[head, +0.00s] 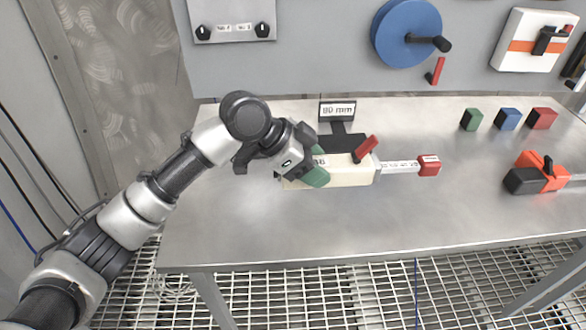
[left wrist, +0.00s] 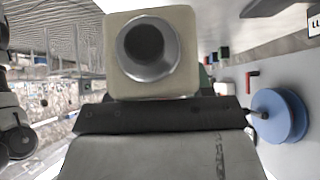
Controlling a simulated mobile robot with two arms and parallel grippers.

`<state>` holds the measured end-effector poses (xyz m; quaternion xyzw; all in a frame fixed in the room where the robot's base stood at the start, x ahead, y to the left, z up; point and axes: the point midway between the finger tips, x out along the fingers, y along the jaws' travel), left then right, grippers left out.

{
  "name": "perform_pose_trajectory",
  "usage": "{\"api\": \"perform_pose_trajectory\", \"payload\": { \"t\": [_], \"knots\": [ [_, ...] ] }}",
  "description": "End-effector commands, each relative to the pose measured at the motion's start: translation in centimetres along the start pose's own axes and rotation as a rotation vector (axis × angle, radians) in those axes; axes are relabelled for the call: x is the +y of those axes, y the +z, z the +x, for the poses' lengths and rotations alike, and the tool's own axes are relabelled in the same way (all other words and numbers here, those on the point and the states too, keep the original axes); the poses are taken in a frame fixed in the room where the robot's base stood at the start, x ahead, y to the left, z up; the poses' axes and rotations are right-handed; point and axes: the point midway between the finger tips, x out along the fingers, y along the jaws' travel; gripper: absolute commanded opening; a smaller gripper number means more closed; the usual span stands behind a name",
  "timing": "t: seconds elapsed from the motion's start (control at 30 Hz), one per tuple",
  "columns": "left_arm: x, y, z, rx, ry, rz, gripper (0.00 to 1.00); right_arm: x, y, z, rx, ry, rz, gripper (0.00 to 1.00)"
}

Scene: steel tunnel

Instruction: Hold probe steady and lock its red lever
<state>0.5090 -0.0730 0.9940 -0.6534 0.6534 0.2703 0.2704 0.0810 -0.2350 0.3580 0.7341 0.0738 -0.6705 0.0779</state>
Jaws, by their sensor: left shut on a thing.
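The probe is a cream block (head: 345,174) lying on the steel table, with a white marked slide (head: 398,167) and a red tip (head: 428,165) at its right end. Its red lever (head: 366,149) stands tilted up to the right on the probe's top. My left gripper (head: 314,160) is shut on the probe's left part, with green finger pads on it. In the left wrist view, the probe's cream end face (left wrist: 118,78) with a round metal-lined bore fills the top middle. My right gripper is not in view.
An "80 mm" sign (head: 337,110) stands behind the probe. Green (head: 472,120), blue (head: 507,119) and red (head: 542,118) blocks sit at the back right. An orange-and-black device (head: 540,172) lies at the right. A blue wheel (head: 405,34) is on the back panel. The table front is clear.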

Motion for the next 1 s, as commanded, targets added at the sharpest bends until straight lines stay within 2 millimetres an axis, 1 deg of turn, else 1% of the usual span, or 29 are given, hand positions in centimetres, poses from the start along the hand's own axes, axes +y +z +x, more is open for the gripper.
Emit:
{"api": "perform_pose_trajectory", "payload": {
  "t": [0.03,0.13,0.5,0.57,1.0],
  "knots": [
    [0.2,-0.5,0.0,0.003,0.000,0.002,0.18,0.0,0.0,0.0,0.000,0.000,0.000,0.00],
    [0.4,-0.9,0.1,0.002,-0.001,0.001,0.18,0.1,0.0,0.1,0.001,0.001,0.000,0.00],
    [0.4,-0.9,0.1,0.001,-0.001,0.000,0.18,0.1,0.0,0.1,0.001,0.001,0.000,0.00],
    [0.3,-0.7,0.1,0.001,-0.001,-0.001,0.18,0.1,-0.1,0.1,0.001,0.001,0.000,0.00],
    [-1.0,2.6,0.1,0.001,-0.001,-0.002,0.18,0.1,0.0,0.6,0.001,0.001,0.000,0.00]
  ]
}}
